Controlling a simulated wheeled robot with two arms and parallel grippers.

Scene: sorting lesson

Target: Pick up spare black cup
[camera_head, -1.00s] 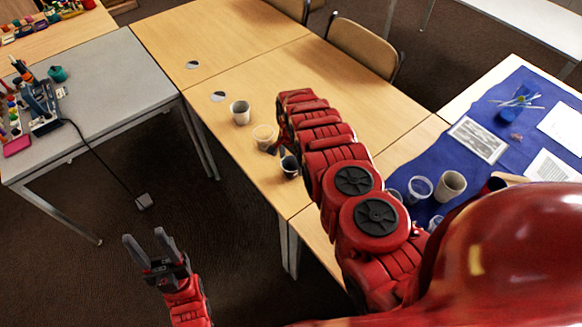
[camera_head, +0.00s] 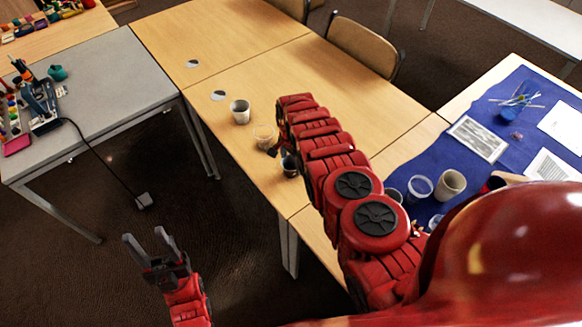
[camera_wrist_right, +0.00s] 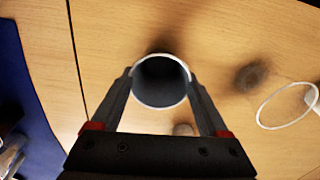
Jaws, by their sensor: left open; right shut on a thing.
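The black cup (camera_wrist_right: 160,83) has a dark inside and a pale rim. In the right wrist view it sits between the two fingers of my right gripper (camera_wrist_right: 161,92), which is shut on it. In the head view the dark cup (camera_head: 290,167) shows at the near edge of the wooden table, partly behind my right arm, and the right gripper is mostly hidden there. I cannot tell whether the cup touches the table. My left gripper (camera_head: 146,243) is open and empty, over the floor at the lower left.
A clear cup (camera_head: 263,136) and a white cup (camera_head: 240,113) stand near the held cup on the wooden table (camera_head: 235,60). More cups, including a beige one (camera_head: 451,184), stand on the blue cloth (camera_head: 470,170) at right. The grey table (camera_head: 110,75) holds supplies.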

